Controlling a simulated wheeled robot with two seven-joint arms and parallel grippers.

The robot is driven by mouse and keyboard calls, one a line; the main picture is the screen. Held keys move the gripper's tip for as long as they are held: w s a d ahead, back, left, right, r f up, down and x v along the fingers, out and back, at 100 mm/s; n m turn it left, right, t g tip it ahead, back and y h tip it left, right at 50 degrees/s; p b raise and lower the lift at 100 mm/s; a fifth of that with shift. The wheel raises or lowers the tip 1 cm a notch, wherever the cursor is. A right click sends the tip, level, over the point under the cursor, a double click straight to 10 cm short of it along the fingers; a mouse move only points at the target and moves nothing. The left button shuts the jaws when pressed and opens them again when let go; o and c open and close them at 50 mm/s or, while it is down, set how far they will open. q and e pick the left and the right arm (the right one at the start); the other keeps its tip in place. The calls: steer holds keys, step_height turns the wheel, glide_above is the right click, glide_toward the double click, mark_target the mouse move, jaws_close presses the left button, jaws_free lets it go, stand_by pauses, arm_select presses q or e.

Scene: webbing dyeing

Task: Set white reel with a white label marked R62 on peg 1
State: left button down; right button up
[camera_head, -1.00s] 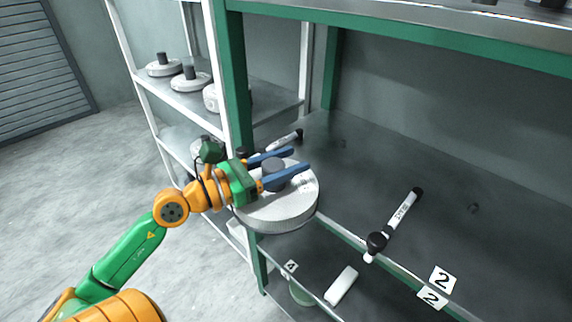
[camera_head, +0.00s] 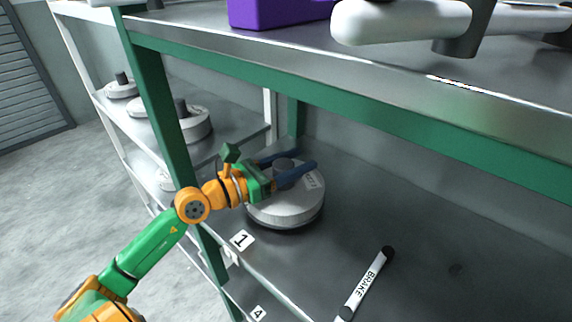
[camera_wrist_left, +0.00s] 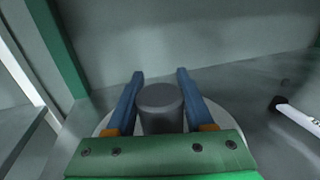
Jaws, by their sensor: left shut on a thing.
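The white reel (camera_head: 290,207) has a dark hub knob and a white label on its top, whose text is too small to read surely. My left gripper (camera_head: 292,164) is shut on the reel's knob, with a blue finger on each side. In the left wrist view the fingers flank the grey knob (camera_wrist_left: 160,105). The reel is over the grey shelf behind the label marked 1 (camera_head: 243,240). Peg 1 is not visible. I cannot tell whether the reel rests on the shelf or hangs just above it. My right gripper is not in view.
A white bar marked BRAKE (camera_head: 367,285) with black ends lies to the right on the shelf. A green post (camera_head: 160,90) stands left of the reel, and a green beam (camera_head: 350,95) crosses above. Other reels (camera_head: 196,122) sit on the white rack behind left.

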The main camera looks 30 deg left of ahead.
arm_select(q)
steer(key=shift+w+d+r, duration=0.1)
steer(key=shift+w+r, duration=0.05)
steer(key=shift+w, duration=0.75)
steer(key=w, duration=0.2)
steer(key=w+f+b, duration=0.1)
steer(key=w, duration=0.1)
steer(key=w+d+b, duration=0.1)
steer(key=w, duration=0.1)
steer(key=shift+w+f, duration=0.1)
steer(key=shift+f, duration=0.3)
steer(key=shift+f+b, duration=0.6)
steer(key=shift+b, duration=0.15)
steer(key=shift+c, duration=1)
jaws_free()
